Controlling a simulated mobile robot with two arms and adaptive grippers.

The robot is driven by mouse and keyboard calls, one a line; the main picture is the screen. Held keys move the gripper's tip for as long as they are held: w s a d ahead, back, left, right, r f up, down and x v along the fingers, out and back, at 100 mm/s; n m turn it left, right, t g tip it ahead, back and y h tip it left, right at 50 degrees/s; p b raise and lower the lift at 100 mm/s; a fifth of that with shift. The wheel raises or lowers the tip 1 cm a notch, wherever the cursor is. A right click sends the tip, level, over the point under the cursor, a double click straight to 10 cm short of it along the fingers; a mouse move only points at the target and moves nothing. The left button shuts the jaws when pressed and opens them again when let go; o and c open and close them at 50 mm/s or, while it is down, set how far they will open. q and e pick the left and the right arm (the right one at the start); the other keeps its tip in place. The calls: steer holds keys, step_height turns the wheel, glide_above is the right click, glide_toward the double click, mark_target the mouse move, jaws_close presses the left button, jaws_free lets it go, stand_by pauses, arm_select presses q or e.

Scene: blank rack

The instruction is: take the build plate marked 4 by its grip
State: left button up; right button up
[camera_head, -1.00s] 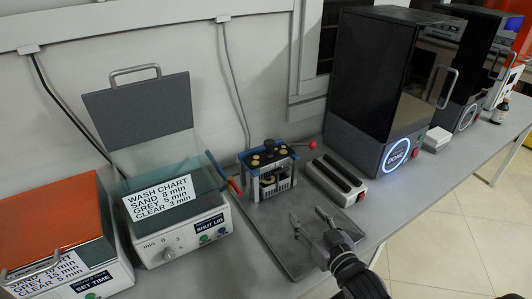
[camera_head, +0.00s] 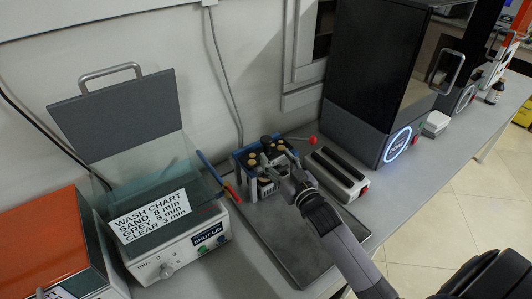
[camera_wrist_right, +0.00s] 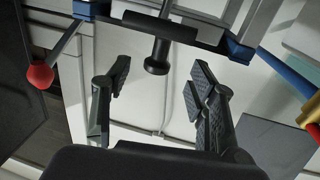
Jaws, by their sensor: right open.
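A small blue-cornered stand (camera_head: 241,160) with brass-coloured knobs sits at the back of the grey metal tray, near the wall. A dark knob (camera_head: 267,140) rises at its top. No number 4 can be read, so I cannot tell which part is the marked plate. My right gripper (camera_head: 276,161) is open in front of the stand and partly hides it. In the right wrist view, its fingers (camera_wrist_right: 158,90) are spread and empty, and a black stem with a rounded end (camera_wrist_right: 158,62) shows between and above them. My left gripper is not in view.
A glass-lidded wash box (camera_head: 150,262) with a chart stands left of the metal tray (camera_head: 300,262). A slotted grey block (camera_head: 338,178) and a tall dark printer (camera_head: 370,80) stand to the right. A red ball-ended lever (camera_head: 313,140) sticks out beside the stand.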

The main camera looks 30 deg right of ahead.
mark_target(268, 147)
steer(key=w, duration=0.3)
steer(key=shift+r, duration=0.15)
steer(key=w, duration=0.4)
steer(key=shift+w+p, duration=0.25)
steer(key=shift+p, duration=0.05)
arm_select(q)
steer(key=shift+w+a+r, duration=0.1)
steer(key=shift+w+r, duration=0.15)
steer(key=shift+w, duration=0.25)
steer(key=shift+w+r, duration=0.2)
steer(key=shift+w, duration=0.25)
arm_select(e)
steer(key=shift+c, duration=0.2)
steer(key=shift+d, duration=0.1)
jaws_close()
